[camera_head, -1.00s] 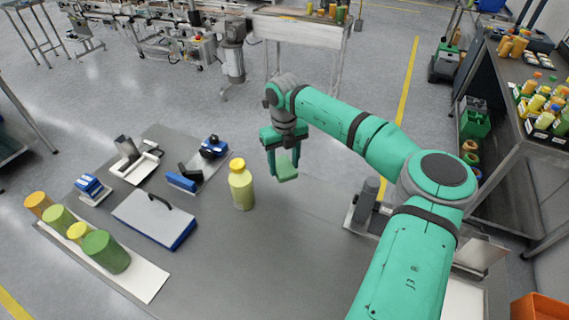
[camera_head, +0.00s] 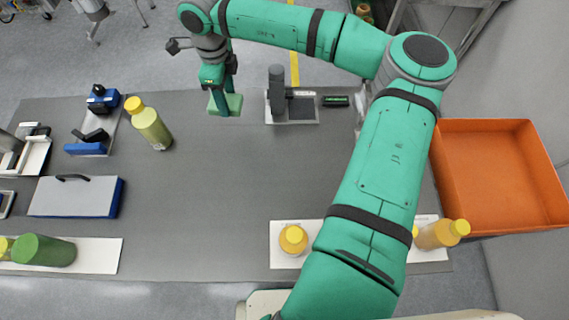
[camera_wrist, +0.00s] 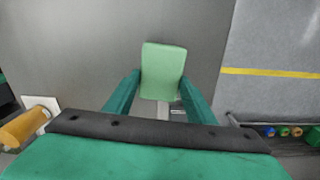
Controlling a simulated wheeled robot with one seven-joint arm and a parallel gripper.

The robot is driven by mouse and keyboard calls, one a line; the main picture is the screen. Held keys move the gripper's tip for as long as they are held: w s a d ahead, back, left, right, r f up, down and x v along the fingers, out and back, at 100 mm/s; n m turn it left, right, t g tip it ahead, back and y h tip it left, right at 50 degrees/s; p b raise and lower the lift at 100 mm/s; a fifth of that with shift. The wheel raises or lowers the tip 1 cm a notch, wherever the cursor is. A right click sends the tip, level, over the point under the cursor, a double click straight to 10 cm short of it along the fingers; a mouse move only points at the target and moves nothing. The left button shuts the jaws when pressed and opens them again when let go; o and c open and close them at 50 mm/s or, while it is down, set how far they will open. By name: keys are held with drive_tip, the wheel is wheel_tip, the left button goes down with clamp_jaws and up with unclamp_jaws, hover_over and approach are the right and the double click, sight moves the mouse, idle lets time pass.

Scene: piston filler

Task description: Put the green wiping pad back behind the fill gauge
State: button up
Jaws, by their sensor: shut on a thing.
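The light green wiping pad (camera_head: 233,104) is held between the fingers of my gripper (camera_head: 222,105), above the far edge of the grey table. In the wrist view the pad (camera_wrist: 163,70) sticks out past both fingers over bare table. A device with an upright grey post (camera_head: 276,92) on a pale base plate stands just right of the pad in the head view; it looks like the fill gauge. The pad is apart from it. The pad's exact height above the table is hard to tell.
A dark green cylinder (camera_head: 335,101) lies right of the post. A yellow-capped bottle (camera_head: 150,125) stands to the left, near a blue-edged board (camera_head: 75,197). An orange bin (camera_head: 500,175) is at the right. The table's middle (camera_head: 220,190) is clear.

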drive_tip(key=s+d+r+n, duration=0.1)
drive_tip(key=s+d+n, duration=0.9)
drive_tip(key=s+d, duration=0.5)
drive_tip(key=f, duration=0.9)
drive_tip(key=shift+w+d+f, duration=0.1)
drive_tip(key=shift+d+f, duration=0.1)
drive_tip(key=shift+f, duration=0.05)
drive_tip(key=shift+f, duration=0.1)
drive_tip(key=o, duration=1)
